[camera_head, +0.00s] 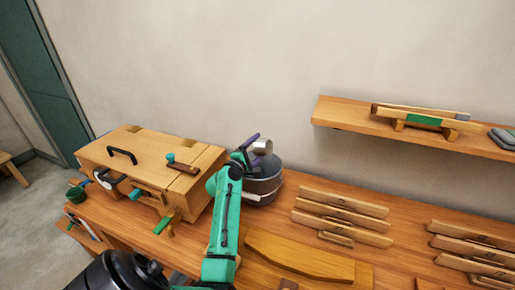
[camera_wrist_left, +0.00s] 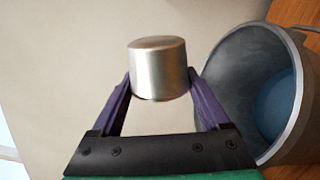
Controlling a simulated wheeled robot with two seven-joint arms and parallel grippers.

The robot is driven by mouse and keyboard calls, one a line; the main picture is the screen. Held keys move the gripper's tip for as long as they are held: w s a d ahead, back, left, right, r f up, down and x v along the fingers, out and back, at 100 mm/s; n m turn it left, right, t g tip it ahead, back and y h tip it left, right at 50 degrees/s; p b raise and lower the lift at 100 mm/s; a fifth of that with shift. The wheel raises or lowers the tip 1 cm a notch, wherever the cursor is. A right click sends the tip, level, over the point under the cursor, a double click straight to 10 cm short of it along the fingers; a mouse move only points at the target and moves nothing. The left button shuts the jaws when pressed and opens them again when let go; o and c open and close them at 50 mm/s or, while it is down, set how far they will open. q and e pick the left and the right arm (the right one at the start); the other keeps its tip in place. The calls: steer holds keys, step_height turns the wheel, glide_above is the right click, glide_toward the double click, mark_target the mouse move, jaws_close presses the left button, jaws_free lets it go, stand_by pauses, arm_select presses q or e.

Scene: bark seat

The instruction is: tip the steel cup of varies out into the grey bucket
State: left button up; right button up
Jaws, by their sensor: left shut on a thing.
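The steel cup (camera_head: 262,147) is a small shiny cylinder held above the grey bucket (camera_head: 263,188). My left gripper (camera_head: 257,145), with purple fingers, is shut on it. In the left wrist view, the cup (camera_wrist_left: 158,70) sits between the fingertips of the left gripper (camera_wrist_left: 161,82), and the bucket (camera_wrist_left: 290,110) opens beside it on the right. The cup's axis lies across the bucket's axis, so the cup looks tipped on its side. Its mouth and contents are not visible. A blue, rounded shape (camera_wrist_left: 273,105) shows inside the bucket. My right gripper is not in view.
A wooden toolbox-like case (camera_head: 150,160) with a black handle stands left of the bucket on the workbench. Wooden slat racks (camera_head: 340,215) and a curved board (camera_head: 300,257) lie to the right and front. A wall shelf (camera_head: 400,135) hangs at the upper right.

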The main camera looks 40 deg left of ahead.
mark_target(269, 148)
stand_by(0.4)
arm_select(q)
steer(key=shift+s+a+r+m, duration=0.1)
steer(key=shift+a+r+m, duration=0.1)
steer(key=shift+m, duration=1)
steer(key=d+m, duration=0.1)
steer(key=m, duration=0.1)
steer(key=r+m, duration=0.1)
steer(key=m, duration=0.1)
steer(key=shift+d+b, duration=0.4)
steer(key=shift+d+m, duration=0.3)
steer(key=shift+m, duration=0.4)
steer(key=m+b, duration=0.1)
steer(key=m, duration=0.1)
steer(key=d+m+b, duration=0.1)
steer(key=m+b, duration=0.1)
steer(key=d+r+m+b, duration=0.1)
steer(key=m+b, duration=0.1)
steer(key=m, duration=0.1)
steer(key=shift+w+d+r, duration=0.1)
steer(key=shift+w+d, duration=0.15)
steer(key=shift+w, duration=0.15)
steer(key=r+m+p, duration=0.1)
steer(key=m+p, duration=0.1)
steer(key=m, duration=0.1)
steer(key=shift+d+r+m, duration=0.15)
steer(key=shift+r+m, duration=0.15)
steer(key=shift+r, duration=0.1)
steer(key=m, duration=0.3)
steer(key=shift+r, duration=0.15)
